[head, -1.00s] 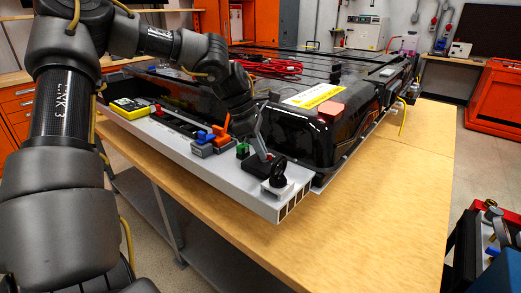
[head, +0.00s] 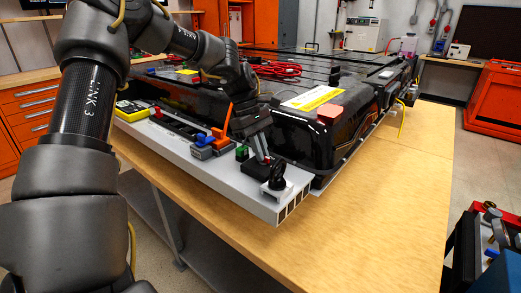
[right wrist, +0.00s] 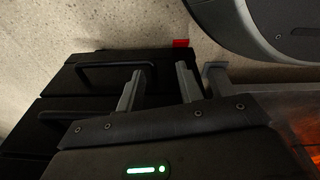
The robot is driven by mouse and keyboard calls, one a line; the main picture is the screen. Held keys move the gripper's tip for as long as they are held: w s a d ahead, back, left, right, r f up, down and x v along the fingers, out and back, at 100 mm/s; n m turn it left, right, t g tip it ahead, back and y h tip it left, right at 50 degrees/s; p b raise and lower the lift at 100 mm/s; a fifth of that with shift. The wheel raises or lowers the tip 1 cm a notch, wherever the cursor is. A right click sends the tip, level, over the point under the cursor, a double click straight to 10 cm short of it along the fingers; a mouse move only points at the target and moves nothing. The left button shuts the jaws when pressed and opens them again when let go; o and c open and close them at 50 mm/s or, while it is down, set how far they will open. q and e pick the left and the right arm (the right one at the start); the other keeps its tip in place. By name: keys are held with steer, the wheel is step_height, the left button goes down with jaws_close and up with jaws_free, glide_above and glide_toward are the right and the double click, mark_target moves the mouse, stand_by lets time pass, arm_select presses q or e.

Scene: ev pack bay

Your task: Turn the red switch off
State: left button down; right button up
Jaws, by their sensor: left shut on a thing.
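My left gripper (head: 262,154) reaches down from above to the front end of the grey control panel (head: 232,186). Its jaws are shut on the handle of a black-based switch (head: 262,170). The fingers hide most of this handle; a faint reddish spot shows at the fingertips, so I cannot tell its full colour or angle. A small red part (head: 157,112) stands farther left on the panel, away from the gripper. My right gripper (right wrist: 158,88) shows in the right wrist view with its two fingers apart and nothing between them.
Beside the held switch are a green block (head: 242,153), a black handwheel (head: 277,178), and blue and orange levers (head: 218,137). A yellow meter (head: 131,108) lies at the panel's left. The black battery pack (head: 310,140) stands close behind. The right tabletop (head: 390,190) is clear.

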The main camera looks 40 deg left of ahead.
steer(key=shift+s, duration=0.2)
arm_select(q)
steer(key=c, duration=1.6)
jaws_free()
steer(key=shift+c, duration=0.2)
steer(key=shift+o, duration=0.6)
arm_select(e)
steer(key=shift+s+f, duration=0.1)
steer(key=shift+s, duration=0.4)
